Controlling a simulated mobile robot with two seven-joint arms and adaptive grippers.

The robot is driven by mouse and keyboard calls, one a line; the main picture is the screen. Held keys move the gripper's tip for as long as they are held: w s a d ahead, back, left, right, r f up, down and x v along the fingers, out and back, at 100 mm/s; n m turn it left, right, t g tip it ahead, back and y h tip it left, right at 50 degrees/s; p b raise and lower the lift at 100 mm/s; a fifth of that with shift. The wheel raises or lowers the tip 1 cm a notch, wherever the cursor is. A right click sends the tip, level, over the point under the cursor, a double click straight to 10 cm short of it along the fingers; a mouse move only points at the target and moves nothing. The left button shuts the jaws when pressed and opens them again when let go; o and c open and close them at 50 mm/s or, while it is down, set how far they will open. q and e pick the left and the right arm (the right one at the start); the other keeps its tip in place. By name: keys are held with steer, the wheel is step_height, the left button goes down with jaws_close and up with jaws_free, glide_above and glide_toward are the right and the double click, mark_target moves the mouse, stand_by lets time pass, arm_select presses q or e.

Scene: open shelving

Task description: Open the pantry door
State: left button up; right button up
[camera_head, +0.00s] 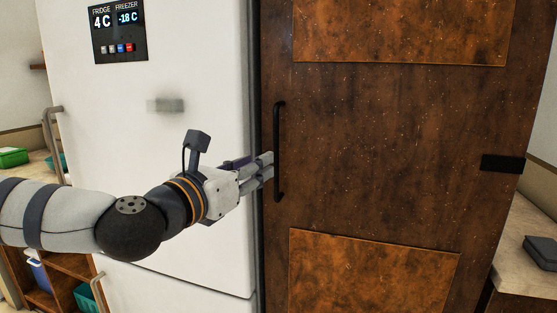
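The pantry door (380,150) is a tall dark brown, rust-patterned panel on the right half of the head view, and it looks shut. Its black vertical bar handle (279,130) is near the door's left edge. My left gripper (268,168) reaches in from the left, with its fingertips beside the lower half of the handle. The fingers look slightly apart, but I cannot tell whether they touch the handle or how wide they are. My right gripper is not in view.
A white fridge (205,60) with a display panel (119,31) stands left of the door, behind my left arm. A black bracket (502,163) sits on the door's right edge. A counter (525,235) with a dark object (541,252) is at the right.

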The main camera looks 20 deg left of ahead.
mark_target(275, 156)
arm_select(q)
steer(key=x, duration=0.8)
steer(key=shift+w+d+f, duration=0.1)
steer(key=shift+w+f, duration=0.1)
steer(key=shift+w, duration=0.1)
jaws_close()
